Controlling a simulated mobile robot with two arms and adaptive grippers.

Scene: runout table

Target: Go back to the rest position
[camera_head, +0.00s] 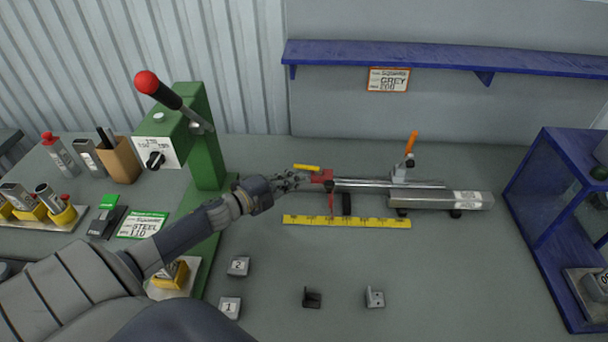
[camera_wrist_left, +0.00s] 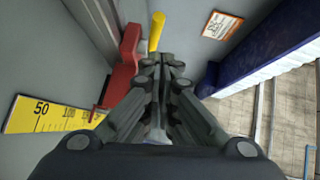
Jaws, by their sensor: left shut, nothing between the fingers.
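My left gripper (camera_head: 294,181) reaches from the left over the table to the left end of the runout fixture. It is shut and empty; its closed fingers (camera_wrist_left: 165,75) fill the middle of the left wrist view. The red block (camera_head: 322,176) of the fixture is just beside the fingertips. It also shows in the left wrist view (camera_wrist_left: 126,65), left of the fingers. A yellow handle (camera_head: 306,167) sits just behind the fingertips and shows in the left wrist view (camera_wrist_left: 157,30). Whether the fingers touch either one I cannot tell. My right gripper is not in view.
The metal rail and cylinder (camera_head: 440,199) extend right, with an orange-handled clamp (camera_head: 410,146). A yellow ruler (camera_head: 347,221) lies in front. A green press (camera_head: 205,140) with a red-knobbed lever stands left. Small blocks (camera_head: 374,297) lie at the front. A blue frame (camera_head: 540,190) stands right, a blue shelf (camera_head: 430,57) behind.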

